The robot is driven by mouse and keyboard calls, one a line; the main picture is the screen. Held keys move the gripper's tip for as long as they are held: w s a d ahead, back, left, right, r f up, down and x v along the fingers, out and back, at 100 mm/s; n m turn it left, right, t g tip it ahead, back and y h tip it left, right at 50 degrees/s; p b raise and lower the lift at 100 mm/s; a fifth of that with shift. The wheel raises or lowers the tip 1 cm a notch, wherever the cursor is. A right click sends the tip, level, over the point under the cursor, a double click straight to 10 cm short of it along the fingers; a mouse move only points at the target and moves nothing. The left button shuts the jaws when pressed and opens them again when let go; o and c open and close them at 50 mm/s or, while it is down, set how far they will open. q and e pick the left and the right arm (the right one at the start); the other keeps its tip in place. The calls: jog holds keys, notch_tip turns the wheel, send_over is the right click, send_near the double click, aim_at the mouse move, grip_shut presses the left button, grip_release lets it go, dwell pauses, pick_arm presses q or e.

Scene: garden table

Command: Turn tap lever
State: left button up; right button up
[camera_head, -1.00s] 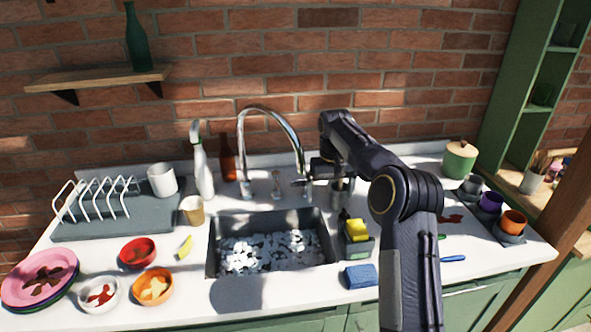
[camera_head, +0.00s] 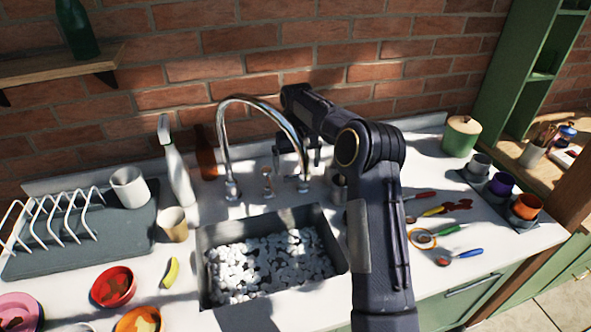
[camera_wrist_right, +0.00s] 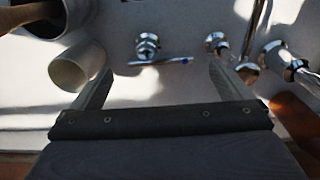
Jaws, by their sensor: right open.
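The tap lever (camera_wrist_right: 165,61) is a thin chrome bar with a blue tip on a round chrome base (camera_wrist_right: 147,46), in the right wrist view. The base shows in the head view (camera_head: 303,184) right of the middle tap fitting (camera_head: 267,183); there the lever is not clear beside my gripper. My right gripper (camera_wrist_right: 160,70) is open, its fingers on either side of the lever, with no contact visible. In the head view the gripper (camera_head: 299,160) is dark and partly hidden behind the arched chrome spout (camera_head: 250,101). My left gripper is out of view.
A spray bottle (camera_head: 177,168) and brown bottle (camera_head: 206,155) stand left of the spout. The brick wall (camera_head: 330,45) is just behind.

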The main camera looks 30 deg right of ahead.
aim_at(297, 174)
jog(key=shift+f, duration=1.9)
jog(key=c, duration=1)
